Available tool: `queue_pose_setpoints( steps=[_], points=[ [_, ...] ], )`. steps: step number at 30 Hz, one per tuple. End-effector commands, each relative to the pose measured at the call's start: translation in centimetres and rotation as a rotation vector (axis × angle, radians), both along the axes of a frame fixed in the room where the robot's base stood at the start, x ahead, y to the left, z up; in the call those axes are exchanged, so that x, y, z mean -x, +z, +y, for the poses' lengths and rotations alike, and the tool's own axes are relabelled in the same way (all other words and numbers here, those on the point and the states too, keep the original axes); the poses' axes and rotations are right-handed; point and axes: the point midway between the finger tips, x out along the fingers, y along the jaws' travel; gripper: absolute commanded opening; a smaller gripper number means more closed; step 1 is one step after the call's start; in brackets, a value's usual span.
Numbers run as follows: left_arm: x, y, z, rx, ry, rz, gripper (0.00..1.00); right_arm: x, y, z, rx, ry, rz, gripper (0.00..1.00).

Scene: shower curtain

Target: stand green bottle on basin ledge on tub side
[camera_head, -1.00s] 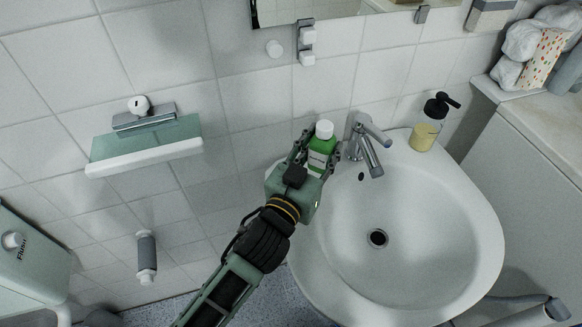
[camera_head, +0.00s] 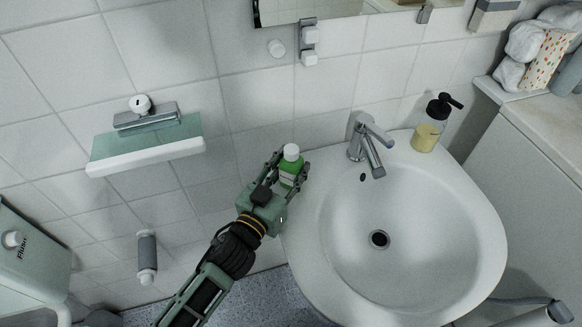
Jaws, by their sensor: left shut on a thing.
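The green bottle (camera_head: 289,172) has a white cap and a pale label, and it looks upright. My left gripper (camera_head: 287,168) is shut around its body. They are at the left end of the basin (camera_head: 455,205), next to the tiled wall. I cannot tell whether the bottle's base touches the basin, as the gripper hides it. The basin ledge (camera_head: 400,150) runs along the back and carries the tap and a soap dispenser. My right gripper is not in view.
The tap (camera_head: 367,145) stands at the back middle of the ledge. A soap dispenser (camera_head: 430,125) with yellow liquid stands to its right. A glass shelf (camera_head: 147,145) is on the wall at left. A cabinet-like surface (camera_head: 545,120) with towels adjoins at right.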

Motion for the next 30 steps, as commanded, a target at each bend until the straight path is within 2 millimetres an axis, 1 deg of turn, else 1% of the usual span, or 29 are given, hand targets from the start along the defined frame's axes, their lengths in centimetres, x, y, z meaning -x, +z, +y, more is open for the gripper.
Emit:
queue_pose_setpoints(
  steps=[4, 5, 11, 19, 22, 26, 30],
  points=[
    [0.0, -0.4, 0.0, 0.001, 0.0, 0.0, 0.09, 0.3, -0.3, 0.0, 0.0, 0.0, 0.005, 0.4],
    [0.0, -0.3, 0.0, 0.001, 0.0, 0.0, 0.38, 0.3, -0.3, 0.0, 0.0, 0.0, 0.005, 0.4],
    [0.0, -0.3, 0.0, 0.0, 0.0, 0.0, 0.55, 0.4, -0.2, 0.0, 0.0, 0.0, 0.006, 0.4],
    [0.0, -0.2, 0.0, 0.0, 0.0, 0.0, 0.55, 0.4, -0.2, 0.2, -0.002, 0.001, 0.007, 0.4],
    [0.0, 0.3, 0.0, -0.001, 0.0, 0.0, 0.55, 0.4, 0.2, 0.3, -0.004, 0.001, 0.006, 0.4],
    [1.5, -0.2, 0.8, -0.001, 0.0, 0.003, 0.55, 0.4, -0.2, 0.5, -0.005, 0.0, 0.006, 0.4],
    [3.9, -0.3, 2.1, 0.0, 0.0, 0.004, 0.55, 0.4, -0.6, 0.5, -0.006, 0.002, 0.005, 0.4]
  ],
)
